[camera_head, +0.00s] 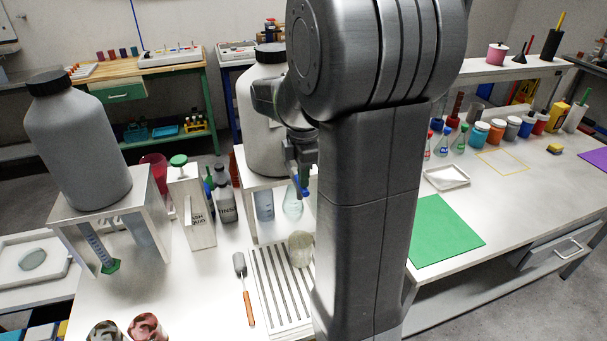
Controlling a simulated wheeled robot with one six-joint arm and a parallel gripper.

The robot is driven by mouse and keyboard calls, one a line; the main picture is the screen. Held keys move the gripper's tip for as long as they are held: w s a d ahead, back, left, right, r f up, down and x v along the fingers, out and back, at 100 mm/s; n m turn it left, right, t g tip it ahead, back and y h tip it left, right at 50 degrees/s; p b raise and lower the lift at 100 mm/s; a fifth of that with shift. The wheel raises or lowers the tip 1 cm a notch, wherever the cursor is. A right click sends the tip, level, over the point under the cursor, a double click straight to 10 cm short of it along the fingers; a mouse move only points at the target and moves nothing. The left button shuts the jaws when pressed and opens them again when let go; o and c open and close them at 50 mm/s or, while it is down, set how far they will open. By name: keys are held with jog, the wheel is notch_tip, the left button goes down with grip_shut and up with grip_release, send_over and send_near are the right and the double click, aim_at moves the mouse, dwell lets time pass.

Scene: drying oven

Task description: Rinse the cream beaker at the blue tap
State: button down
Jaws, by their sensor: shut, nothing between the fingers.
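The cream beaker (301,248) is on the white slotted drain board (266,262), its right side hidden behind my arm. The blue tap (304,188) shows as a small blue part at the front of the large white bottle (257,145) with a black cap, which stands on a white stand. My gripper (301,168) is at the tap, just above the blue part, partly hidden by my arm. It is shut and empty; whether it touches the tap I cannot tell. A clear flask (292,206) shows below the tap.
A brush with an orange handle (248,302) lies left of the drain board. A wash-liquid container (197,222) and a grey bottle (225,202) stand behind it. A large grey bottle (78,145) stands on a left stand. The green mat (445,230) at right is bare.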

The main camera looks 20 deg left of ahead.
jog(key=shift+s+d+f+b, duration=0.1)
jog(key=shift+s+f+b, duration=0.05)
jog(key=shift+f+b, duration=0.35)
jog(key=shift+s+d+f+t+y+b, duration=0.1)
jog(key=shift+f+t+y+b, duration=0.25)
jog(key=shift+b, duration=0.3)
jog(key=shift+r, duration=0.25)
dwell(0.8)
jog(key=shift+r+p, duration=0.7)
jog(key=shift+p, duration=0.15)
jog(key=shift+r, duration=0.2)
notch_tip(320, 180, up, 4)
jog(key=p, duration=0.4)
jog(key=shift+r, duration=0.15)
notch_tip(320, 180, up, 9)
jog(key=b, duration=0.1)
